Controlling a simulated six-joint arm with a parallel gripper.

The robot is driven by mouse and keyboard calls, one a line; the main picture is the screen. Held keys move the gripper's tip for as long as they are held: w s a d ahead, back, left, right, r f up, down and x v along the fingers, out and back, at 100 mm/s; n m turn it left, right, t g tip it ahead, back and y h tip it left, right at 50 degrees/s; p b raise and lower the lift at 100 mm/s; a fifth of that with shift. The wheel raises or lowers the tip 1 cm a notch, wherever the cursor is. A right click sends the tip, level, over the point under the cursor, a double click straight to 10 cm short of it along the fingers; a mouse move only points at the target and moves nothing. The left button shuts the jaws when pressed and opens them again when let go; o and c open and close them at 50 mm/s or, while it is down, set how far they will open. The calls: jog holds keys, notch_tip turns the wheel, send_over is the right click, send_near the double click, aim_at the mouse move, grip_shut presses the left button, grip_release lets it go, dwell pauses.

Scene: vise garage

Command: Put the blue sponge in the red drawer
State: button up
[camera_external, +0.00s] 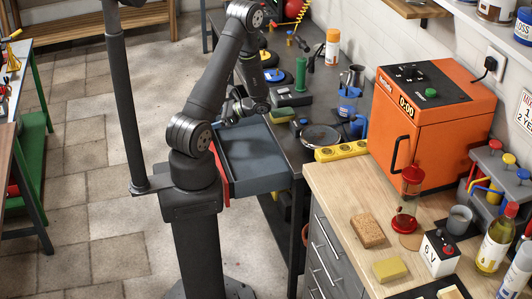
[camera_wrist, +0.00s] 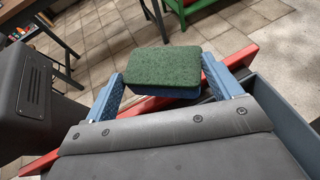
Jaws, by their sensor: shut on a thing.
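The blue sponge (camera_wrist: 165,91) has a green scouring top and a blue body. In the wrist view it sits between the two blue fingers of my gripper (camera_wrist: 162,75), which is shut on it. The red drawer (camera_wrist: 243,55) shows its red front edge behind and below the sponge. Its blue-grey side wall (camera_wrist: 287,122) runs at the right. In the external view the open drawer (camera_external: 256,186) sticks out from the bench, with my arm above it. The held sponge is hidden behind my arm there.
A yellow power strip (camera_external: 341,151) lies near the wooden counter (camera_external: 333,186), which holds an orange oven (camera_external: 425,125). Tiled floor is open left of the drawer.

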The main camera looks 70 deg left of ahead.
jog(key=w+a+m+t+y, duration=0.1)
jog(key=m+y, duration=0.1)
jog(key=w+a+m+t+y, duration=0.1)
jog(key=m+t+y, duration=0.1)
jog(key=w+a+f+m+t+y, duration=0.1)
jog(key=w+m+y, duration=0.1)
jog(key=shift+a+m, duration=0.1)
jog(key=shift+m, duration=0.2)
jog(key=w+f+m+t+y, duration=0.1)
jog(key=w+m+t, duration=0.1)
jog(key=t, duration=0.1)
jog(key=w+d+f+m+t+y, duration=0.1)
jog(key=w+m+t, duration=0.2)
jog(key=w+d+f+m+t+y, duration=0.1)
jog(key=w+f+m+t, duration=0.1)
jog(key=w+m+t, duration=0.1)
jog(key=shift+w+d+f, duration=0.1)
jog(key=shift+d, duration=0.05)
jog(key=shift+f, duration=3.15)
jog(key=shift+c, duration=0.2)
jog(key=shift+f, duration=0.55)
jog(key=o, duration=0.9)
